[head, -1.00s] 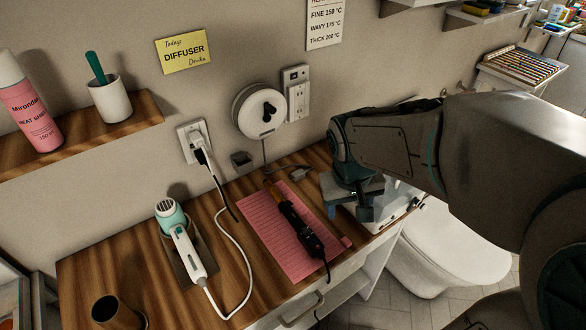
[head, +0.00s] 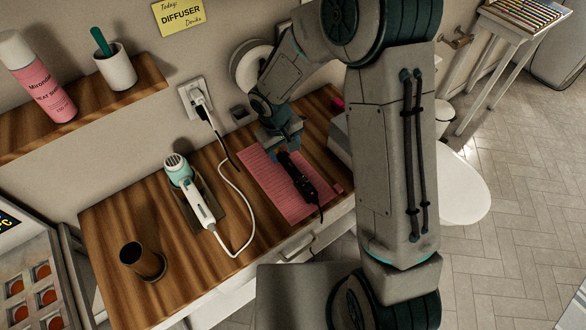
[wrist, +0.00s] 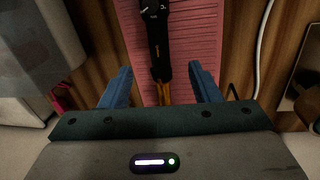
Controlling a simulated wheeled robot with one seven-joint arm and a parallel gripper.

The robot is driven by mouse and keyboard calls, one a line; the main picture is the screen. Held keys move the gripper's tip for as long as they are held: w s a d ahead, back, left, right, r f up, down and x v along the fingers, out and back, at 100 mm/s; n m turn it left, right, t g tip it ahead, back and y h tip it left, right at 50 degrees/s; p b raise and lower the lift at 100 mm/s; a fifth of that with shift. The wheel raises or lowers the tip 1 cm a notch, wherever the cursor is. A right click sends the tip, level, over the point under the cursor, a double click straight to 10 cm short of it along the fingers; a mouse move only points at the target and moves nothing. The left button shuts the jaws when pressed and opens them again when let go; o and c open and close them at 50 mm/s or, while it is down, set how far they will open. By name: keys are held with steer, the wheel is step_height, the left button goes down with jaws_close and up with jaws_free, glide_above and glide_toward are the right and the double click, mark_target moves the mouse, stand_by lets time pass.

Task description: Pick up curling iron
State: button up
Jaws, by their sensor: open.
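A black curling iron (head: 297,177) lies on a pink mat (head: 268,188) on the wooden counter. In the wrist view, the curling iron (wrist: 156,40) runs down the picture, with its orange-brown barrel end between my fingers. My gripper (head: 284,143) is above the far end of the iron in the head view. In the wrist view, my gripper (wrist: 160,88) has its two blue fingers apart, one on each side of the iron. I cannot tell how high the fingers are above the mat. The arm hides part of the counter's right side.
A white and teal hair dryer (head: 190,195) lies on a dark pad left of the mat, its white cord curving between them. A dark cup (head: 142,260) stands at the front left. A wall outlet (head: 195,100) with plugs and a round wall holder (head: 248,65) are behind.

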mark_target(290, 166)
steer(key=shift+w+d+f+p, duration=0.15)
steer(key=shift+d+f+p, duration=0.15)
steer(key=shift+f, duration=1.25)
steer(key=shift+w+d+f+p, duration=0.15)
steer(key=shift+f+p, duration=0.2)
steer(key=shift+f, duration=1.2)
steer(key=shift+w+d+f+p, duration=0.1)
steer(key=shift+d+f+p, duration=0.2)
steer(key=shift+f, duration=1.25)
jaws_close()
